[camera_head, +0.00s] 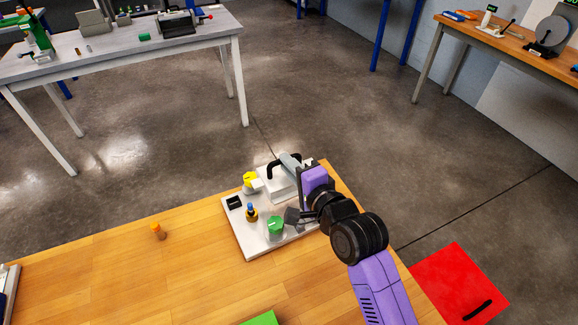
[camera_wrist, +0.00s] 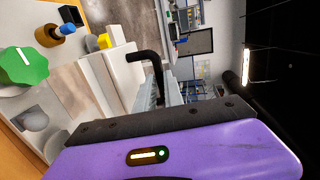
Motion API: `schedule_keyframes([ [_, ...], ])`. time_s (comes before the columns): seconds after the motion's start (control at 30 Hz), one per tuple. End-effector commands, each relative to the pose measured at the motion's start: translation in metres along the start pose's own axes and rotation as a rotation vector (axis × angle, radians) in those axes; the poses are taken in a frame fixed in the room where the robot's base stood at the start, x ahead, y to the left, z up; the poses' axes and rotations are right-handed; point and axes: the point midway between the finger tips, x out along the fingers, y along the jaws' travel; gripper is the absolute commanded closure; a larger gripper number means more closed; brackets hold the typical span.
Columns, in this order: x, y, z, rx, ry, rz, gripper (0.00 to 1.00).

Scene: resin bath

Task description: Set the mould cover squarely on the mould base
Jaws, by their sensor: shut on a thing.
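The mould cover appears as a pale block (camera_head: 274,184) with a black bent handle (camera_head: 271,168), above the right back part of a white board. My gripper (camera_head: 291,163) reaches over it from the right and is shut on the handle. In the wrist view the pale block (camera_wrist: 122,73) and the black handle (camera_wrist: 146,54) show beside my grey fingers (camera_wrist: 160,92). The mould base is mostly hidden under the cover and my gripper. I cannot tell whether the cover touches it or hangs slightly above.
The white board (camera_head: 246,246) also carries a green knob (camera_head: 276,225), a blue-topped amber bottle (camera_head: 252,213), a black block (camera_head: 234,202) and a yellow piece (camera_head: 249,180).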

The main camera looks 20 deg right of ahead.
Motion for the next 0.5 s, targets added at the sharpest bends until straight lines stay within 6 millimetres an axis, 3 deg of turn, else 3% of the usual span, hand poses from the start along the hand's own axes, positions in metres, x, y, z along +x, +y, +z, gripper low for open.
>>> schedule_keyframes([
  [0.5, 0.004, 0.017, 0.0, 0.0, 0.001, -0.008, 1.0],
])
